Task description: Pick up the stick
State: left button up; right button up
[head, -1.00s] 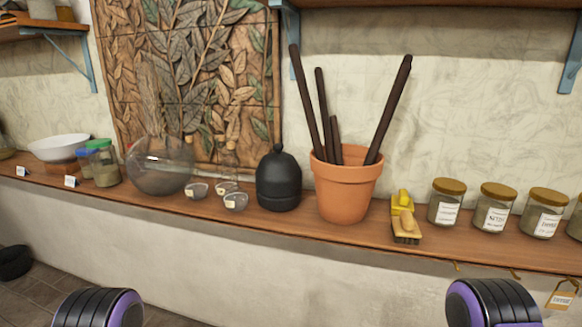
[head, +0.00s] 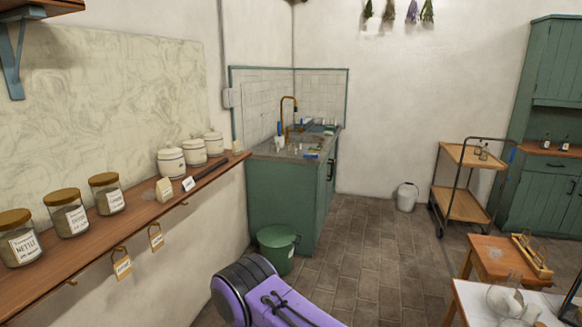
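A dark, thin stick-like bar (head: 211,171) lies flat on the wooden wall shelf (head: 110,232), near its far end. It is small in the view, so I cannot tell exactly what it is. The terracotta pot with dark sticks is out of view now. A purple and black part of my arm shows at the bottom middle. Neither of my grippers is in view.
Labelled jars (head: 68,212) and white lidded pots (head: 171,162) stand on the shelf. A green sink cabinet (head: 280,205) and green bucket (head: 277,248) are ahead. A cart (head: 462,205) and tables (head: 497,262) stand right. Tiled floor (head: 365,262) between is clear.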

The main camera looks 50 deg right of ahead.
aim_at(211, 169)
jog(key=z, duration=1.75)
jog(key=i, duration=0.35)
jog(key=u, duration=0.05)
